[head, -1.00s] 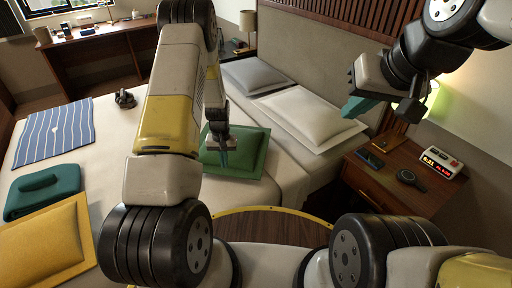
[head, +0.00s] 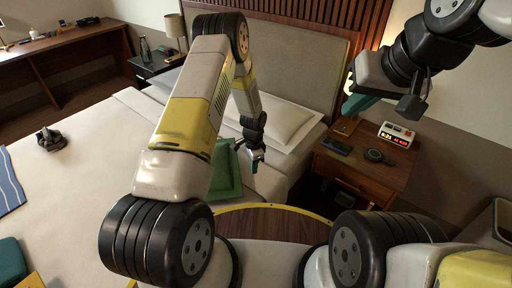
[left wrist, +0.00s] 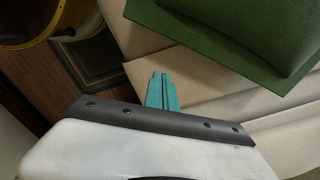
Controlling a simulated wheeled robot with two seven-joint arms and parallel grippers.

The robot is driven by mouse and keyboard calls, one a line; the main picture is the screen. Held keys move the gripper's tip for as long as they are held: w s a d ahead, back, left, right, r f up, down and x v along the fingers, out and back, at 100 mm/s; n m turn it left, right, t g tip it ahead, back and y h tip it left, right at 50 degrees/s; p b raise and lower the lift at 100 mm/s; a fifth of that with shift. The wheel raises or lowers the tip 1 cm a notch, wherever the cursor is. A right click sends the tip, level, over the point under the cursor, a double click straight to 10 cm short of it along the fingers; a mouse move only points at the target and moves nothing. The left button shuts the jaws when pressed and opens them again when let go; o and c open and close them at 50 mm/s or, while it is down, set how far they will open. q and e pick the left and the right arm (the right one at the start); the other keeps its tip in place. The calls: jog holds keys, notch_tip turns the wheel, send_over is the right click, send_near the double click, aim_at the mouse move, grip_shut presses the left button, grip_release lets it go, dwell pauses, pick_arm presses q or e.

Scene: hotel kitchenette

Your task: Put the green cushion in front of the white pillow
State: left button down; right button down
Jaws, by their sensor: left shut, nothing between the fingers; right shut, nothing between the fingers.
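The green cushion (head: 228,178) lies on the bed, on the near side of the white pillow (head: 285,121). My left arm hides much of the cushion and part of the pillow in the head view. In the left wrist view the cushion (left wrist: 235,28) fills the top right, flat on the pale bedding. My left gripper (head: 254,166) is shut and empty, just right of the cushion near the bed's edge. Its teal fingers (left wrist: 160,78) are together and apart from the cushion. My right gripper (head: 350,107) is shut and empty, raised in front of the nightstand.
A wooden nightstand (head: 352,180) stands right of the bed with a clock (head: 397,134), a phone (head: 337,146) and a dark round object (head: 374,155). A striped blue cloth (head: 9,185) and a dark object (head: 50,139) lie on the bed's left. The bed's middle (head: 95,190) is clear.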

aim_at(236, 183)
pick_arm(q)
notch_tip(236, 183, down, 6)
jog(key=shift+s, duration=0.1)
jog(key=a, duration=0.1)
jog(key=s+a, duration=0.1)
jog(key=a, duration=0.1)
jog(key=shift+s+f, duration=0.1)
jog(key=shift+s+a, duration=0.2)
jog(key=shift+a, duration=0.15)
jog(key=a, duration=0.1)
jog(key=s+a, duration=0.1)
jog(key=a, duration=0.1)
jog(key=shift+s+a, duration=0.25)
jog(key=shift+s, duration=0.05)
